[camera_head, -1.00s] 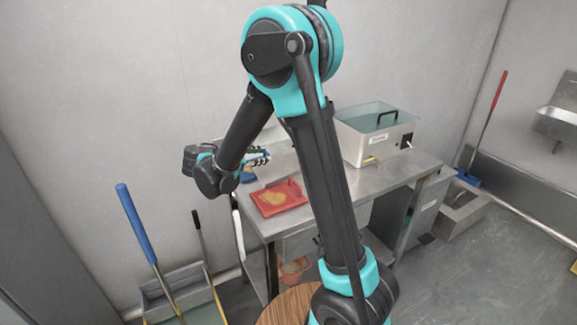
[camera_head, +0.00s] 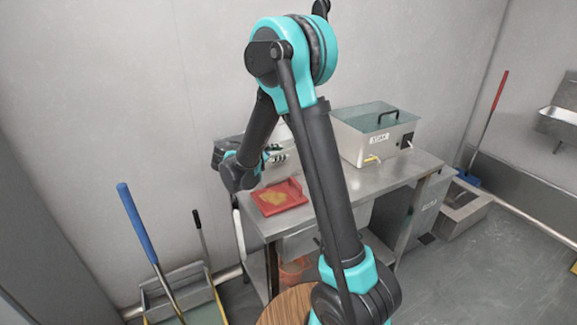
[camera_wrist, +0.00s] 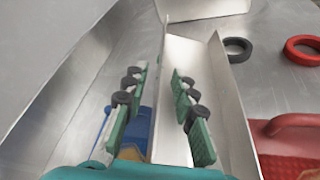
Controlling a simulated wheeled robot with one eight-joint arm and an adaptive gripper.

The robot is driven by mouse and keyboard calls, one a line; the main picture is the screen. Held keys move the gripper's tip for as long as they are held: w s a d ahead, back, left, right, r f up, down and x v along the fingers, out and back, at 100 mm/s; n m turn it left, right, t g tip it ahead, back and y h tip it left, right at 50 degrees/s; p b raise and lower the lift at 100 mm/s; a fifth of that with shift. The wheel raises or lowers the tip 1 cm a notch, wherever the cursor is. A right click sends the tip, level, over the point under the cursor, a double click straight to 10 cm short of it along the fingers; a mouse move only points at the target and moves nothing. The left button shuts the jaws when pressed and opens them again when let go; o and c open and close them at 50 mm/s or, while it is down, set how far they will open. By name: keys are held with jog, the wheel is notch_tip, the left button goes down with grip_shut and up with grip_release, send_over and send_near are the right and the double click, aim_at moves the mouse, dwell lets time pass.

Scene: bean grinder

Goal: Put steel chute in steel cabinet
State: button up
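The steel chute (camera_wrist: 187,65) is a bright bent-metal channel on the table in the wrist view, running away from me. My gripper (camera_wrist: 155,112) has two green fingers with black rollers, spread apart. One upright chute wall rises between them; the left finger is outside it and the right finger is over the channel. I see gaps, so no grip shows. In the head view my gripper (camera_head: 275,156) is above the table's left end, largely behind my arm, and the chute there is hard to make out.
A red tray (camera_head: 279,197) with tan material lies at the table's front left. A lidded metal box (camera_head: 372,135) stands on the right. A black ring (camera_wrist: 237,50) and a red ring (camera_wrist: 303,50) lie right of the chute. Tools lean left of the table.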

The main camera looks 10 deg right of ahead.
jog(key=shift+c, duration=0.3)
grip_shut()
jog(key=shift+r, duration=0.1)
